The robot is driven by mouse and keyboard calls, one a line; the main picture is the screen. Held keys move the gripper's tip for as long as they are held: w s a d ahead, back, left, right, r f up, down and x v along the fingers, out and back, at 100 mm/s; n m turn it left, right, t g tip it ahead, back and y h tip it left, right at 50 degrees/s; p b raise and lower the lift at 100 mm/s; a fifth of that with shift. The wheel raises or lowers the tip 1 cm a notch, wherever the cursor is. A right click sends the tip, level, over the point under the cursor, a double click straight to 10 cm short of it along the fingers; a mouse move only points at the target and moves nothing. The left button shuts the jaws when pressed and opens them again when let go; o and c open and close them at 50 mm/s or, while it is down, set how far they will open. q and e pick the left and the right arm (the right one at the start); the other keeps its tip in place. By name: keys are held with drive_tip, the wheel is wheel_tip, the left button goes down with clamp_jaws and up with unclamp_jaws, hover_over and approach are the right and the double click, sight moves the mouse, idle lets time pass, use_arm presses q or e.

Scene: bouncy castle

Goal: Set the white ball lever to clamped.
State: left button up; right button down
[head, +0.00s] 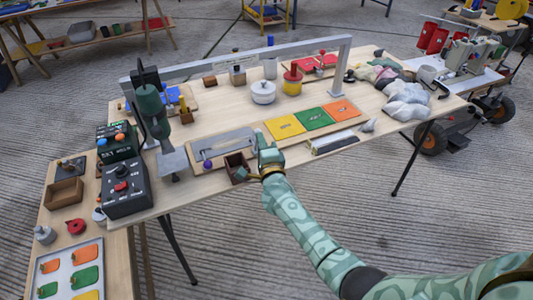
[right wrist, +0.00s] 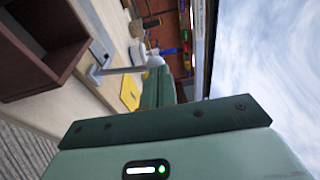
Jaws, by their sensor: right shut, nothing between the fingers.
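A grey plate with a lever frame (head: 222,146) lies near the front edge of the workbench, with a purple ball (head: 207,165) at its left end. In the right wrist view a grey metal rod (right wrist: 115,70) runs to a white ball (right wrist: 154,60) just beyond my fingertips. In the head view my gripper seems to hide this ball. My right gripper (head: 265,146) is shut and empty at the plate's right end; it also shows in the wrist view (right wrist: 160,80). I cannot tell whether it touches the ball. My left gripper is not in view.
A small brown open box (head: 237,167) stands close to my right gripper. Yellow, green and orange panels (head: 314,119) lie just right. A dark green upright device (head: 152,110) and black control box (head: 124,190) stand at the left. A grey overhead bar (head: 240,58) spans the bench.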

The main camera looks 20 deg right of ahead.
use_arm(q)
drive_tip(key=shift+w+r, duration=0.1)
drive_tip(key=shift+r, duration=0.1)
use_arm(e)
drive_tip(key=shift+w+r, duration=0.3)
drive_tip(key=shift+w, duration=0.65)
drive_tip(key=shift+w+r, duration=0.15)
drive_tip(key=shift+r, duration=0.2)
